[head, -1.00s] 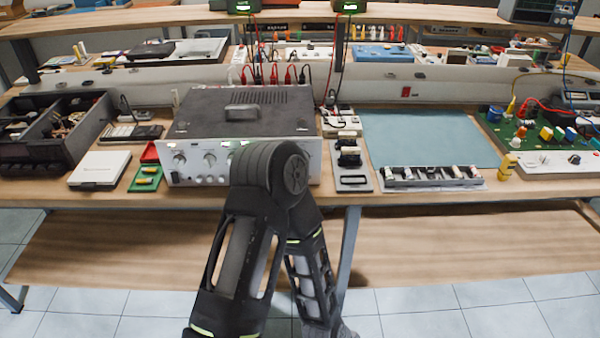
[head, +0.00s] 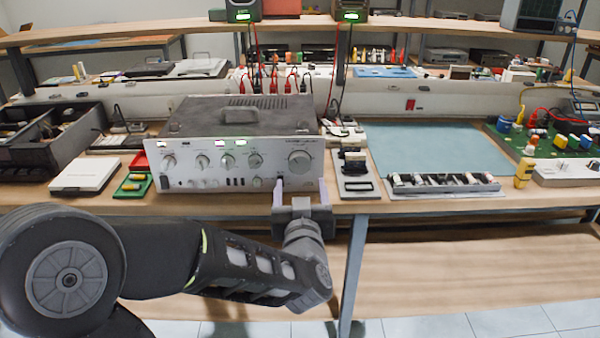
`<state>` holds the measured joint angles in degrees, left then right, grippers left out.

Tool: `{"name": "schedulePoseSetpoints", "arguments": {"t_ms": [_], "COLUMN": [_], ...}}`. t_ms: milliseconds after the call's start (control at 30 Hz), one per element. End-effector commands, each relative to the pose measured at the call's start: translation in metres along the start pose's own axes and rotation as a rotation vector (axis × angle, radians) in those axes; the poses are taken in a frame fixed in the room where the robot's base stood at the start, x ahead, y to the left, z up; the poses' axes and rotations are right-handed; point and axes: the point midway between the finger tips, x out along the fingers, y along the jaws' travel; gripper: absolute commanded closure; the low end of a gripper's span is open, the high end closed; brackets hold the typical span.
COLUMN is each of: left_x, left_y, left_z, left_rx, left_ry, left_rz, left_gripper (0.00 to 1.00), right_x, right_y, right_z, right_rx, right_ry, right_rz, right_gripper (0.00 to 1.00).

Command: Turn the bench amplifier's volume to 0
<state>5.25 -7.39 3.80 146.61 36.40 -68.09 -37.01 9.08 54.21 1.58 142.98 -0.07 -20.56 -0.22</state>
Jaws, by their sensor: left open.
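The bench amplifier (head: 240,135) stands on the workbench at centre left, its silver front panel facing me. Its large knob (head: 299,160) is at the panel's right end, with smaller knobs in a row to the left. The markings around the knobs are too small to read. My left gripper (head: 301,187) is open and empty in front of the panel's lower right, its two fingers pointing up and apart, just below the large knob. I cannot tell whether a fingertip touches the panel. My right gripper is not in view.
The blue mat (head: 440,148) is mostly clear.

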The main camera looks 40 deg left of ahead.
Motion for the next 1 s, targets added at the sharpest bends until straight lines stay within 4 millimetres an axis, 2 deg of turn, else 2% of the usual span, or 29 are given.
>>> {"name": "schedulePoseSetpoints", "arguments": {"t_ms": [233, 600, 700, 1000], "left_x": [0.011, 0.066, 0.074, 0.078], "left_y": [0.000, 0.000, 0.000, 0.001], "left_z": [0.001, 0.001, 0.001, 0.001], "left_rx": [0.000, -0.001, -0.001, 0.000], "left_ry": [-0.003, -0.002, -0.002, -0.002], "left_rz": [-0.001, 0.000, 0.001, 0.002], "left_gripper": [0.30, 0.30, 0.30, 0.30], "right_x": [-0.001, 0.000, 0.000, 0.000], "right_y": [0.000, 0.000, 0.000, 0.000], "right_z": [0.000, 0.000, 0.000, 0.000], "right_rx": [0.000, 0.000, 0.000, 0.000], "right_ry": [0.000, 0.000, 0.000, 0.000], "right_rz": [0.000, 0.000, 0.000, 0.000], "right_gripper": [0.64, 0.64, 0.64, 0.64]}}
